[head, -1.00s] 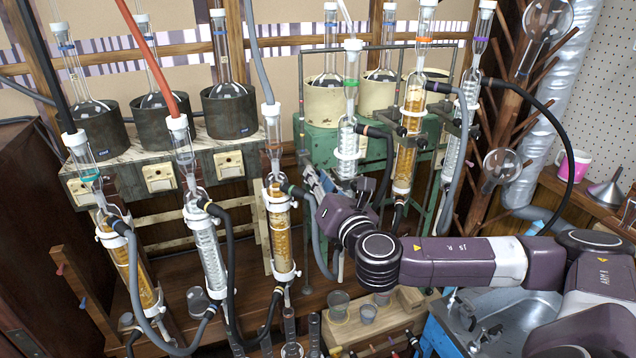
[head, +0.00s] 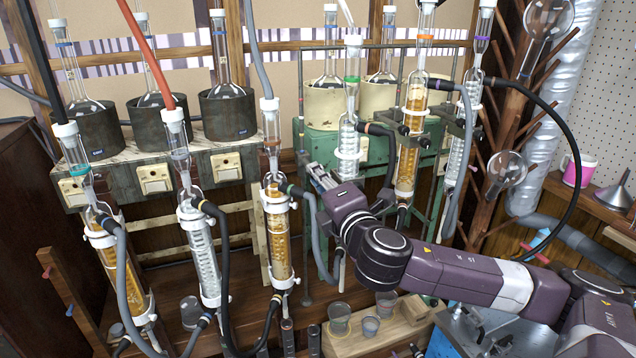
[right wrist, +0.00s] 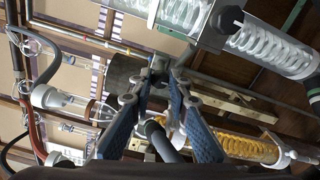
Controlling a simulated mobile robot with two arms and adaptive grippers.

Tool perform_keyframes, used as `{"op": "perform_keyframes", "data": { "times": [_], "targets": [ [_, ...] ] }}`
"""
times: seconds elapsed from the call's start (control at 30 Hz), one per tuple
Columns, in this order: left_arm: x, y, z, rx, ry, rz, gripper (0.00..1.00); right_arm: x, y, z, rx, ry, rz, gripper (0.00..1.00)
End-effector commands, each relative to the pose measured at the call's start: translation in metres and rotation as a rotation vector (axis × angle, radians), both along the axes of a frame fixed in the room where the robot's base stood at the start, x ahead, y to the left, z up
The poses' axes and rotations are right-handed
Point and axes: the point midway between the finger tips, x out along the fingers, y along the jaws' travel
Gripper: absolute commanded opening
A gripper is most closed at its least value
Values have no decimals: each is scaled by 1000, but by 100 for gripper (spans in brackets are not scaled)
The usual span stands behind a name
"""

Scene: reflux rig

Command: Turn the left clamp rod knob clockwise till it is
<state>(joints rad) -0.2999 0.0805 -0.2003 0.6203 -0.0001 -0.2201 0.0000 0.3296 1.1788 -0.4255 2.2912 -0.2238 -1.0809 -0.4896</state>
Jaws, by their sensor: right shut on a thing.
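My right gripper (head: 314,172) reaches to the green frame, between the amber condenser on the left rig and the clear condenser on the right. In the right wrist view its two blue fingers (right wrist: 158,78) close in on a small metal clamp part, which I take for the left clamp rod knob (right wrist: 158,64). The fingers hide most of the knob, so its turn angle cannot be read. In the head view the knob is hidden behind the gripper. My left gripper is not in view.
The amber condenser (head: 279,238) with hoses stands close left of my right gripper. A clear condenser (head: 349,140) stands just right of it. A wooden tray with beakers (head: 339,315) lies below. A grey hose (head: 318,240) hangs beside the wrist.

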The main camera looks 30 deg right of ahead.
Motion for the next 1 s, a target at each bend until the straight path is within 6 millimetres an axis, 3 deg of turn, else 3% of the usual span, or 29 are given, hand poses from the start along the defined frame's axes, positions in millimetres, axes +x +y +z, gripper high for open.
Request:
{"op": "perform_keyframes", "data": {
  "times": [0.7,0.73,0.77,1.0],
  "targets": [
    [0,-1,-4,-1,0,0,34,0,0,1,70,-19,-1,0],
    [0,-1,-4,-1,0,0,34,0,0,1,70,-19,-1,20],
    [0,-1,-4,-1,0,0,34,0,0,1,70,-19,-1,23],
    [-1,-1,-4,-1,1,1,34,0,0,1,70,-18,-1,24]
  ]
}}
